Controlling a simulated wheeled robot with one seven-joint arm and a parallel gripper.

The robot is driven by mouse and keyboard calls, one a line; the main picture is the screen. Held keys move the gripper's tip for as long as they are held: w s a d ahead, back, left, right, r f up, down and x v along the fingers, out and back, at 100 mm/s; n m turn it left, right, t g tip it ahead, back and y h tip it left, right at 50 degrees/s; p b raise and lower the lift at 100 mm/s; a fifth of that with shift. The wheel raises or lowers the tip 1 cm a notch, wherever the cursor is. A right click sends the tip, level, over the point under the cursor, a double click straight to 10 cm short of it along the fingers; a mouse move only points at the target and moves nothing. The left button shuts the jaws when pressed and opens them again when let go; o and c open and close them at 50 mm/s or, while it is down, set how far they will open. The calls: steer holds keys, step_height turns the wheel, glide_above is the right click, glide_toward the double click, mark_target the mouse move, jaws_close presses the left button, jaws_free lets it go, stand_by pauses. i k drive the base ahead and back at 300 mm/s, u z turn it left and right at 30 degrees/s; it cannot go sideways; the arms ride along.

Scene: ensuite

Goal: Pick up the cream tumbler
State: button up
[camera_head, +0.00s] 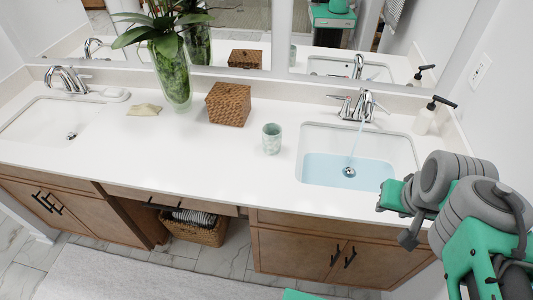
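A small tumbler (271,139) stands upright on the white counter, between the woven box and the right sink. It looks pale grey-green with a mottled pattern rather than plain cream. It is the only cup that I see on the counter, and nothing touches it. My arm comes in from the right edge, grey and green. Its end, with my gripper (398,212), is over the front right of the counter by the right sink, well to the right of the tumbler. The fingers do not show clearly enough to tell their opening.
The right sink (405,150) holds water under a running faucet (362,107). A soap dispenser (425,118) stands right of it. A woven box (228,104), a plant vase (173,80) and a folded cloth (144,109) are left. The counter before the tumbler is clear. A mirror is behind.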

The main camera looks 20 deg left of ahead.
mark_target(271, 132)
steer(key=u, duration=1.5)
steer(key=i, duration=0.45)
steer(key=u, duration=0.5)
